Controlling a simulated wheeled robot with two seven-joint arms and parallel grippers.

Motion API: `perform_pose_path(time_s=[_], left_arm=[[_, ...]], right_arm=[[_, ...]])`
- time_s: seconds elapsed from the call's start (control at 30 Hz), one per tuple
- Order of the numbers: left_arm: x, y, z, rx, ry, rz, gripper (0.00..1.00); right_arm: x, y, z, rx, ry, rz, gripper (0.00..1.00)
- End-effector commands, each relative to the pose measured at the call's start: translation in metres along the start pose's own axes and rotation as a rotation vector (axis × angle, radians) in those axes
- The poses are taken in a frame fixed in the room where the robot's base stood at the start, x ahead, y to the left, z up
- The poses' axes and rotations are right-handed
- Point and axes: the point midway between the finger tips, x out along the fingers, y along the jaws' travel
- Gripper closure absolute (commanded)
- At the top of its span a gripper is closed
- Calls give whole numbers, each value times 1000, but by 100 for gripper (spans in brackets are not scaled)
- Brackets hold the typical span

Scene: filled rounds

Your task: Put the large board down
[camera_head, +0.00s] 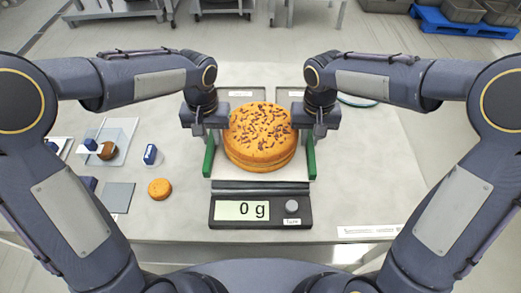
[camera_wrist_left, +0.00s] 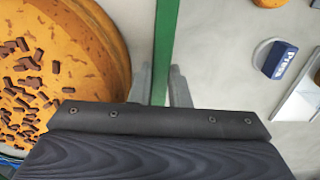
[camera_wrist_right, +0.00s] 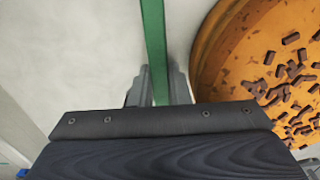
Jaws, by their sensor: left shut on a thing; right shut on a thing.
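The large board (camera_head: 209,160) has green upright side edges and carries a big round cake (camera_head: 260,135) with dark sprinkles. It is over or just behind the scale (camera_head: 262,190), whose display reads 0 g. I cannot tell whether there is a gap beneath the board. My left gripper (camera_head: 208,138) is shut on the left green edge, which also shows in the left wrist view (camera_wrist_left: 167,45). My right gripper (camera_head: 312,138) is shut on the right green edge, seen in the right wrist view (camera_wrist_right: 154,45). The cake hides most of the board.
At left on the table are a small round (camera_head: 159,189), a blue block (camera_head: 151,154), a grey square (camera_head: 118,196) and a clear sheet with a small brown round (camera_head: 107,150). A label strip (camera_head: 369,231) lies at front right. The table right of the scale is mostly clear.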

Motion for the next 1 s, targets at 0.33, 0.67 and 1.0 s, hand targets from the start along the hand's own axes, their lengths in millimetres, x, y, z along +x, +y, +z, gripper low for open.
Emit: perform_pose_path(time_s=[0.33,0.67,1.0], left_arm=[[6,0,0,0,0,1,62],[-4,2,0,3,2,4,62],[-41,3,0,5,3,6,62]], right_arm=[[6,-1,0,-1,1,-1,62],[-4,-2,0,-3,2,-4,62],[-42,-3,0,-4,3,-6,62]])
